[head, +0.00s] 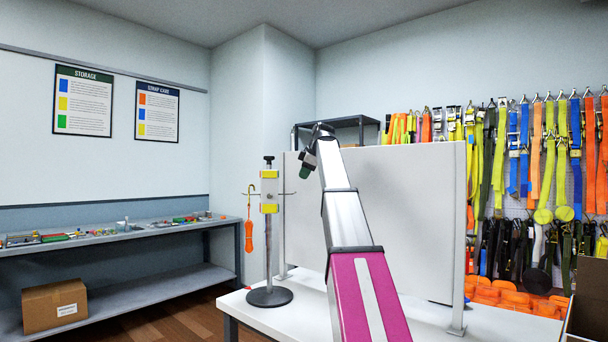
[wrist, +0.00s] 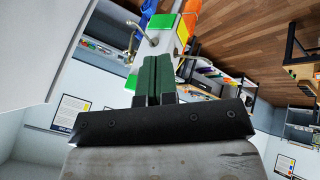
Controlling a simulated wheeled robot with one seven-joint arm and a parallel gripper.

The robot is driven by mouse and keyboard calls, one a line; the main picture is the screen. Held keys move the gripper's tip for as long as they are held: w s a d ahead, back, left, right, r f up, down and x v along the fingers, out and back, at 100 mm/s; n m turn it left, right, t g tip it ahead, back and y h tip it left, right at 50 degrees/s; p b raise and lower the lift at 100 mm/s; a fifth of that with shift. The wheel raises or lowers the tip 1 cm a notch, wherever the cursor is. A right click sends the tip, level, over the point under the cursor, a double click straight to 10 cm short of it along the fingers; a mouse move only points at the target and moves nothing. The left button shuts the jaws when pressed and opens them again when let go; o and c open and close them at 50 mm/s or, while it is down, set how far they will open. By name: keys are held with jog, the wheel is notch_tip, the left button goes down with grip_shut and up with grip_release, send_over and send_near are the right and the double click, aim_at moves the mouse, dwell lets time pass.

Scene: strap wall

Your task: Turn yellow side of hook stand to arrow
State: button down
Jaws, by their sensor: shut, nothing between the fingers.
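The hook stand (head: 268,240) is upright on the white table, with a round dark base, a thin pole and a grey head. Yellow bands (head: 268,208) at the top and bottom of the head face the head camera. Thin hooks stick out to either side, and an orange strap (head: 249,236) hangs from the left one. My gripper (head: 304,172) is just right of the head in the picture; whether it touches cannot be told. In the wrist view its green fingers (wrist: 156,62) are together and empty. Beyond them are a green patch (wrist: 163,20) and hooks, apparently the stand's. I cannot make out an arrow.
A large pale panel (head: 405,215) stands on the white table (head: 265,327), behind my arm. A workbench (head: 120,236) with small items runs along the left wall. Colourful straps (head: 540,150) hang at the right. There is open air left of the stand.

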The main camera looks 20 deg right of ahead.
jog(key=w+a+f, duration=0.1)
jog(key=w+f, duration=0.5)
jog(key=w, duration=0.1)
jog(key=shift+w+a+f, duration=0.15)
jog(key=shift+f, duration=0.1)
dwell(0.3)
